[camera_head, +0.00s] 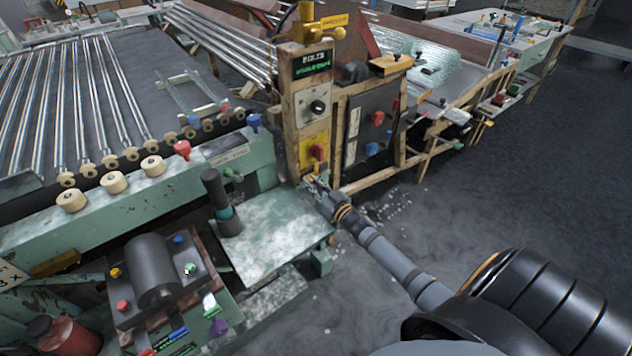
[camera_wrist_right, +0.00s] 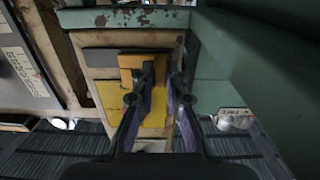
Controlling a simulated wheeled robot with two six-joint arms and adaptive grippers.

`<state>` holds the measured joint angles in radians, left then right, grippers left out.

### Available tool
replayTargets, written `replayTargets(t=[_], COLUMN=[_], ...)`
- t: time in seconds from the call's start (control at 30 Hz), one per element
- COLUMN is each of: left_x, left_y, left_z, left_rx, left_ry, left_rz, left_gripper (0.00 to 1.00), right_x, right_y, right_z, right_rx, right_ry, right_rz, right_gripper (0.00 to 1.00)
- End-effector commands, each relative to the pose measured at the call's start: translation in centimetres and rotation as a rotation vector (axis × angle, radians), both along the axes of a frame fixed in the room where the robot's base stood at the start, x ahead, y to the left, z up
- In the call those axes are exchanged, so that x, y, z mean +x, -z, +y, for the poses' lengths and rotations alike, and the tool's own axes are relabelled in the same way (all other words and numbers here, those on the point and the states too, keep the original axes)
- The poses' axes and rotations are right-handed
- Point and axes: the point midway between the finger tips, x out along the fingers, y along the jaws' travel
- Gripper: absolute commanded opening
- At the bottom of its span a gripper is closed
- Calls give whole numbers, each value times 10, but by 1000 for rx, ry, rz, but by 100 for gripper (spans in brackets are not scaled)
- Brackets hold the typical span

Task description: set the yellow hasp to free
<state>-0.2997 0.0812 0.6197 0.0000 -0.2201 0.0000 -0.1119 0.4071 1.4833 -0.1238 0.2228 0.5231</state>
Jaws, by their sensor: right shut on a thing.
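The yellow hasp (camera_wrist_right: 130,62) shows in the right wrist view as an orange-yellow piece with a dark part at its middle, low on a worn cream post. My right gripper (camera_wrist_right: 160,80) has its fingers at the hasp's right part and is shut on it; the exact contact is partly hidden by the fingers. In the head view my right gripper (camera_head: 316,182) reaches the foot of the post, below a yellow plate with a red knob (camera_head: 317,152). The hasp is mostly hidden there by the gripper. My left gripper is not in view.
The post (camera_head: 310,100) carries a green-lit display (camera_head: 312,64) and a dial (camera_head: 317,107). A green metal table (camera_head: 270,240) stands close on the left. A dark panel with red and blue knobs (camera_head: 374,125) is on the right. Open floor lies to the right.

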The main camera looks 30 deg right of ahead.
Motion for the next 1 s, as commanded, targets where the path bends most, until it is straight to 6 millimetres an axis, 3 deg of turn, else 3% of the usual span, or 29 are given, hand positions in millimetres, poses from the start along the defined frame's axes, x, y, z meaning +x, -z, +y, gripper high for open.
replayTargets(t=[0.03, 0.07, 0.2, 0.57, 0.67, 1.0], left_x=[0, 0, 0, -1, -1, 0], left_y=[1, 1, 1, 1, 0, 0], left_z=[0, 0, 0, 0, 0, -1], left_rx=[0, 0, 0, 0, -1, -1], left_ry=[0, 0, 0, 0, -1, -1], left_rz=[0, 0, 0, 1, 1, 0], left_gripper=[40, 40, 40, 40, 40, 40], right_x=[-1, -1, -1, -4, -16, -85], right_y=[2, 2, 2, 1, 2, 3], right_z=[1, 1, 1, 0, -1, -5], right_rx=[2, 3, 3, 3, 2, 0], right_ry=[-1, -1, -1, -1, -2, -6], right_rz=[1, 1, 1, 0, 2, 5], right_gripper=[0, 16, 36, 36, 36, 36])
